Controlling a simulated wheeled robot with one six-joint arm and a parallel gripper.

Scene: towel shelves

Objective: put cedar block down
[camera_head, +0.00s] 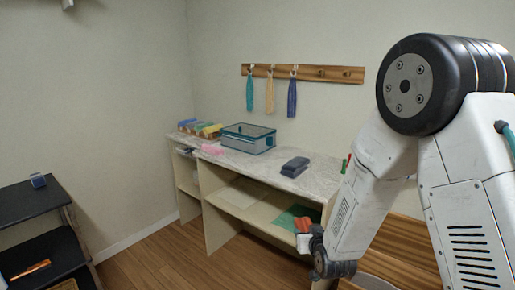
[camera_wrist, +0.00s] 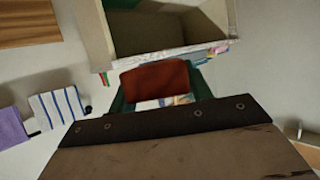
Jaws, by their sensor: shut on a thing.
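My gripper (camera_wrist: 156,92) is shut on a reddish-brown block, which I take to be the cedar block (camera_wrist: 155,80), in the middle of the wrist view. Dark green parts show on both sides of the block. In the head view my gripper (camera_head: 306,240) is at the lower right, in front of the shelf unit, partly hidden by my arm. A small red-orange piece (camera_head: 303,224) shows there, probably the same block. I cannot tell from these views whether it touches any surface.
The shelf unit (camera_head: 222,222) carries a teal-edged bin (camera_head: 248,138), a pink towel (camera_head: 212,149) and a dark folded towel (camera_head: 295,167) on top. A black rack (camera_head: 30,202) stands left. A striped towel (camera_wrist: 57,106) hangs in the wrist view.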

